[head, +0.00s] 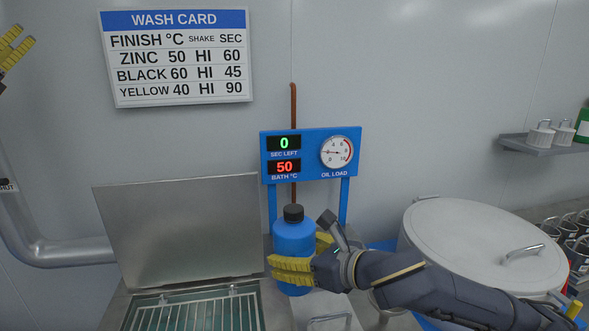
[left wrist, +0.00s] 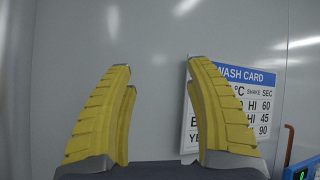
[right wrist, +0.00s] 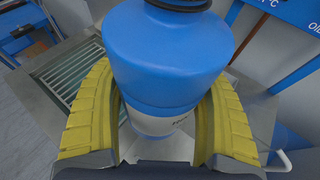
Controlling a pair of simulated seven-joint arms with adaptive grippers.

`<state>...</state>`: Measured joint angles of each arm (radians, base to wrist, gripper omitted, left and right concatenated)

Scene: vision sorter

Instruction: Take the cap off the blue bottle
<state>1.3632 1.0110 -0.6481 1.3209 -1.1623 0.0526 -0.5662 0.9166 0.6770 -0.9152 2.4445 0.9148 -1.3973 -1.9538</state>
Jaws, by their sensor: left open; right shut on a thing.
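The blue bottle (head: 293,240) stands upright in the middle of the head view, with its black cap (head: 293,213) on top. My right gripper (head: 296,262) is shut around the bottle's body, one yellow finger in front and the other mostly hidden behind. In the right wrist view the bottle (right wrist: 165,60) sits between both fingers, and the cap (right wrist: 182,4) is cut off by the top edge. My left gripper (head: 12,48) is at the upper left edge of the head view, far from the bottle. In the left wrist view it (left wrist: 160,110) is open and empty.
A metal bath with a wire rack (head: 195,314) and raised lid (head: 180,230) is left of the bottle. A blue display panel (head: 311,153) with a gauge stands behind it. A large lidded drum (head: 470,240) is at right. A wash card (head: 178,58) hangs on the wall.

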